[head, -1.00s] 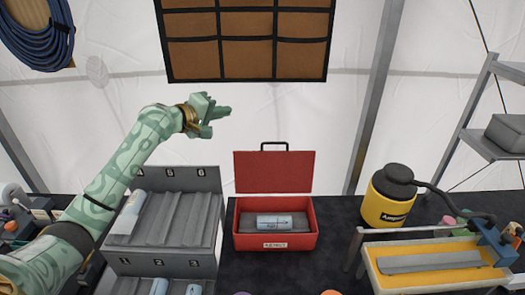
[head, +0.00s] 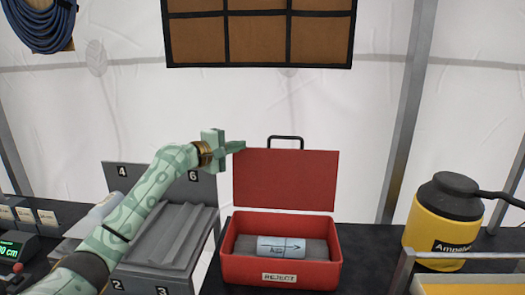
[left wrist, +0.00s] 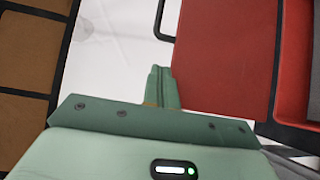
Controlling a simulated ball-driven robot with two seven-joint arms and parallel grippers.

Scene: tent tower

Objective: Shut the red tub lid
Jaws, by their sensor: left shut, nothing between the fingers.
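The red tub (head: 280,262) stands on the dark table with a "REJECT" label on its front. Its lid (head: 286,180) stands upright, open, at the back edge, with a black handle (head: 286,139) on top. A light blue labelled cylinder (head: 290,248) lies on grey padding inside. My left gripper (head: 238,146) is shut and empty at the lid's upper left corner; I cannot tell whether it touches. In the left wrist view the gripper (left wrist: 160,78) points beside the red lid (left wrist: 222,50). My right gripper is not in view.
A grey numbered rack (head: 165,240) stands left of the tub, under my left arm. A yellow and black container (head: 447,215) stands to the right. The table between it and the tub is clear. A brown pocket panel (head: 258,38) hangs behind.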

